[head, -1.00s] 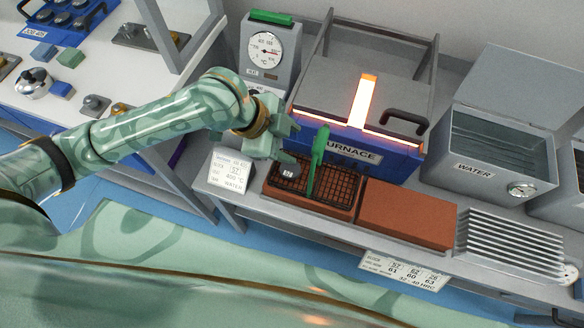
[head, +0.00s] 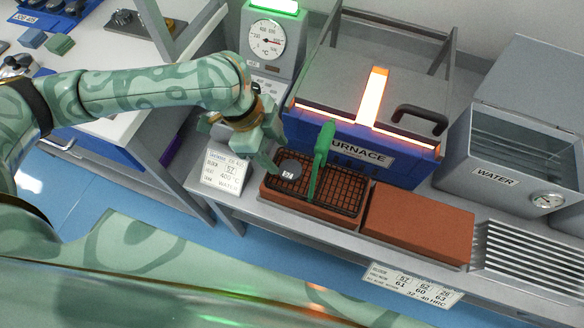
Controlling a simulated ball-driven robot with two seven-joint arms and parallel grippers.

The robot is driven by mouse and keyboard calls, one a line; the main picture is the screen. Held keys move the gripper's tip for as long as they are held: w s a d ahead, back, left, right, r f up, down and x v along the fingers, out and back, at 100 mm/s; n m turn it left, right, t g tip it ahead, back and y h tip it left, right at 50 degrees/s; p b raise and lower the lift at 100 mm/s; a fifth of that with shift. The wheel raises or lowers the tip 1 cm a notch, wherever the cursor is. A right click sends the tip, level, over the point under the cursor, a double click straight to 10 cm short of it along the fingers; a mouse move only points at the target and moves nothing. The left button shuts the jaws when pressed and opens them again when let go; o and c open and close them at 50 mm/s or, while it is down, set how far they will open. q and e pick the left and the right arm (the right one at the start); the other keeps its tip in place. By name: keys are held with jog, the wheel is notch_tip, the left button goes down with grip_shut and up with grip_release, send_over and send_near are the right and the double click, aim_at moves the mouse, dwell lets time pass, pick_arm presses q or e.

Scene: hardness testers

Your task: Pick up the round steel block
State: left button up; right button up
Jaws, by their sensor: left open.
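The round steel block (head: 290,170) is a dark grey disc with a small white marking. It lies on the left part of a black wire tray (head: 340,205), which rests on a reddish brick slab in front of the furnace. A green upright handle (head: 321,160) stands at the tray, just right of the block. My left gripper (head: 266,148) is open and empty, above and to the left of the block. Its fingers point down toward the tray's left end and look apart from the block. My right gripper is not in view.
The blue-fronted furnace (head: 350,150) glows orange behind the tray. A dial gauge box (head: 268,45) stands behind my gripper. A white card (head: 224,172) stands left of the tray. A bare brick slab (head: 418,225), a ribbed rack and a water tank (head: 490,160) are to the right.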

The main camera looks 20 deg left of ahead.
aim_at(287, 168)
pick_arm(q)
jog(key=b+x, duration=0.3)
jog(key=x, duration=0.2)
jog(key=shift+s+a, duration=0.15)
jog(key=shift+f+b, duration=0.35)
jog(key=shift+b, duration=0.05)
jog(key=shift+r, duration=0.2)
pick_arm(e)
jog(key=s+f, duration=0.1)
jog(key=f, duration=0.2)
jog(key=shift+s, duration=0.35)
pick_arm(q)
jog(key=c, duration=0.8)
